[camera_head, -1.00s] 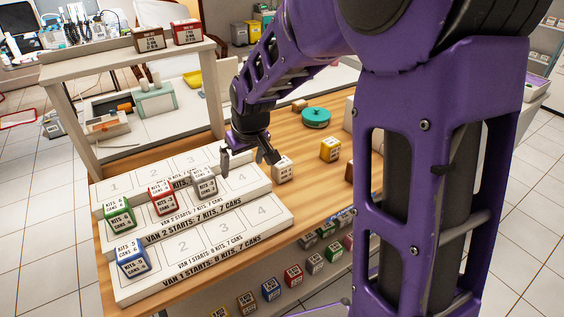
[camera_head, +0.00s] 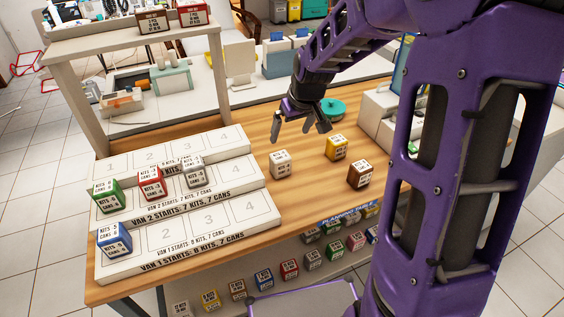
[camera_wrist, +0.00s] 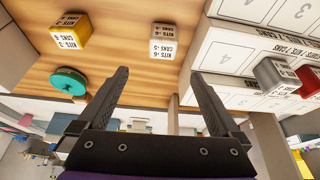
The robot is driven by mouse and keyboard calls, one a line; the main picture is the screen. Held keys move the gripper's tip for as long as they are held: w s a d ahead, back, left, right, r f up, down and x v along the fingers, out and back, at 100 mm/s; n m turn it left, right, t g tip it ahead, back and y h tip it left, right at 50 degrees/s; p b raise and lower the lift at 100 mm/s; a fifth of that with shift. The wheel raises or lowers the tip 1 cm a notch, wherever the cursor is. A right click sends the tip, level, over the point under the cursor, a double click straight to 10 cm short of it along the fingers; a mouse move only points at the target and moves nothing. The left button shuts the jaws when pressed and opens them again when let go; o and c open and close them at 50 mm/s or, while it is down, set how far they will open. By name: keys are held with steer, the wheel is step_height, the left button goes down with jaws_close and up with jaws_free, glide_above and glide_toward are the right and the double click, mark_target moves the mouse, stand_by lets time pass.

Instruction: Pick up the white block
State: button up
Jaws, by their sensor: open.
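The white block (camera_head: 281,164) with black printing stands on the wooden table, right of the stepped white board. In the wrist view the white block (camera_wrist: 167,41) shows beyond the gap between the fingers, near the top. My gripper (camera_head: 300,131) is open and empty. It hangs above the table, behind and slightly right of the white block, apart from it. Both fingers also show in the wrist view (camera_wrist: 160,76), spread wide with nothing between them.
A yellow block (camera_head: 337,147) and a brown block (camera_head: 360,174) stand to the right. A teal round object (camera_head: 333,108) lies behind. The stepped board (camera_head: 215,222) carries green, red, grey and blue blocks at left. Bare wood surrounds the white block.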

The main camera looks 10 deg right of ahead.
mark_target(282, 156)
steer(key=b+x, duration=0.1)
steer(key=x, duration=1)
steer(key=shift+a+f, duration=0.15)
steer(key=shift+f, duration=0.2)
steer(key=shift+a+b+x, duration=0.2)
steer(key=shift+b+x, duration=0.3)
steer(key=shift+x, duration=2.15)
steer(key=shift+c, duration=0.3)
steer(key=c, duration=1.4)
